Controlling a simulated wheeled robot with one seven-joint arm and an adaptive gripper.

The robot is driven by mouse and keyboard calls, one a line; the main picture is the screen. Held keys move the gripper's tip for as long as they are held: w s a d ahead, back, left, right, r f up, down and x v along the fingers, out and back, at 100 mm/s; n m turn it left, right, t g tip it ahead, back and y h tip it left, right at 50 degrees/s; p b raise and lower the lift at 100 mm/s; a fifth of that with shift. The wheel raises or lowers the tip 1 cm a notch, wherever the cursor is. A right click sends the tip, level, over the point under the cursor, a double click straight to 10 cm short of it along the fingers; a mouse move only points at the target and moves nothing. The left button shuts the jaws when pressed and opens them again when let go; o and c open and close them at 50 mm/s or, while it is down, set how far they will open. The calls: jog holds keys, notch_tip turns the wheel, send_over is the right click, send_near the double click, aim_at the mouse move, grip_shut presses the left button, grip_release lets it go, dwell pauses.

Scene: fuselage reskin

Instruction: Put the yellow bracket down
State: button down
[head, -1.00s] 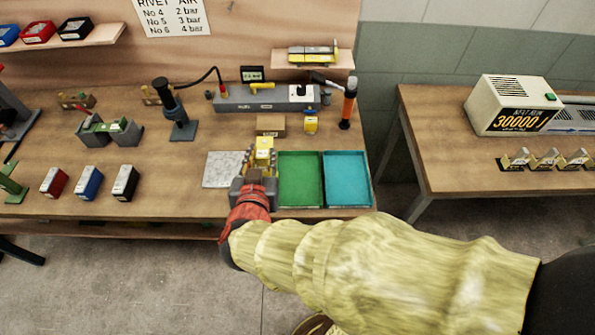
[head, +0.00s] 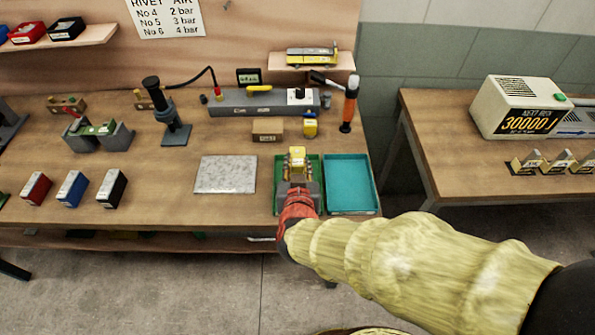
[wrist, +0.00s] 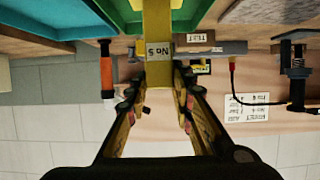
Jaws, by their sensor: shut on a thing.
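The yellow bracket (head: 297,158) is in my gripper (head: 298,178), over the green tray (head: 280,190) in the head view. In the wrist view the yellow bracket (wrist: 158,20) is between my gripper's fingers (wrist: 160,80), with a white label reading "No 5". My gripper is shut on it. The green tray's edge (wrist: 205,8) also shows in the wrist view, beside the bracket. My gripper and arm hide most of the tray's near part. I cannot tell whether the bracket touches the tray floor.
A teal tray (head: 348,182) stands right of the green one. A grey speckled plate (head: 226,174) lies to the left. Behind are a cardboard-coloured box (head: 267,129), a small yellow block (head: 310,125) and an orange-handled tool (head: 349,106). Bare bench lies left of the plate.

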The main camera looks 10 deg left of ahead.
jog(key=shift+f, duration=0.5)
jog(key=shift+f, duration=0.1)
jog(key=shift+f, duration=0.1)
jog(key=c, duration=1.5)
grip_release()
jog(key=shift+c, duration=0.2)
